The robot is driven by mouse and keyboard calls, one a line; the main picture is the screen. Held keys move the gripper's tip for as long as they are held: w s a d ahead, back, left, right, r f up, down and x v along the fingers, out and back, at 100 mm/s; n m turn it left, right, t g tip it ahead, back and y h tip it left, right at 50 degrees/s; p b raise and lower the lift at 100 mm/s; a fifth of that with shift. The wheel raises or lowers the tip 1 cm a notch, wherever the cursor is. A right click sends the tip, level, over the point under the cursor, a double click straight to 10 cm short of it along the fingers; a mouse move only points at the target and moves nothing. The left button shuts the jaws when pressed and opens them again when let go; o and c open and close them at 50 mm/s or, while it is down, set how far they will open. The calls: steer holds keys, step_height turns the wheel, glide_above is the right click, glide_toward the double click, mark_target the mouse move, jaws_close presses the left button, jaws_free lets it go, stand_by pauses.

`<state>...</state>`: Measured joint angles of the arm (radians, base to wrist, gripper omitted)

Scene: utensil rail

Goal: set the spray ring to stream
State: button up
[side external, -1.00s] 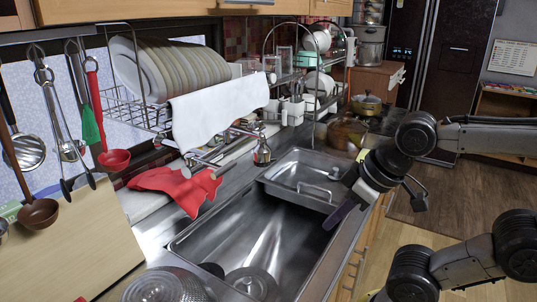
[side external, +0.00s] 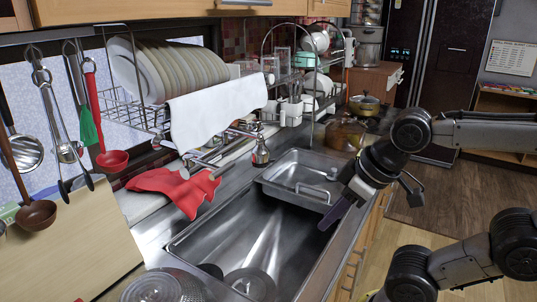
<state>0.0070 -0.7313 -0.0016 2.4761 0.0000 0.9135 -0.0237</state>
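The chrome faucet (side external: 207,157) reaches out over the left edge of the steel sink (side external: 257,232).
A metal tray (side external: 304,172) sits across the sink's far end. A dish rack with plates (side external: 165,70) and a white towel (side external: 217,105) hangs above the faucet. Utensils hang at left. The near sink basin has free room.

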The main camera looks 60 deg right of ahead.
steer(key=shift+o, duration=1.1)
steer(key=w+d+r+n+g, duration=0.1)
steer(key=w+d+r+n, duration=0.1)
steer(key=w+r, duration=0.4)
steer(key=shift+w+d, duration=0.15)
steer(key=shift+d, duration=0.05)
steer(key=w+d+r+n+g, duration=0.2)
steer(key=w+d+n, duration=0.3)
steer(key=w+d, duration=0.4)
steer(key=w+d+r+n+g, duration=0.2)
steer(key=w+d+n+g, duration=0.15)
steer(key=w+d, duration=0.6)
steer(key=shift+n+t, duration=0.45)
step_height(320, 180, down, 12)
steer(key=shift+w+a+r, duration=0.1)
steer(key=shift+w, duration=0.05)
jaws_close()
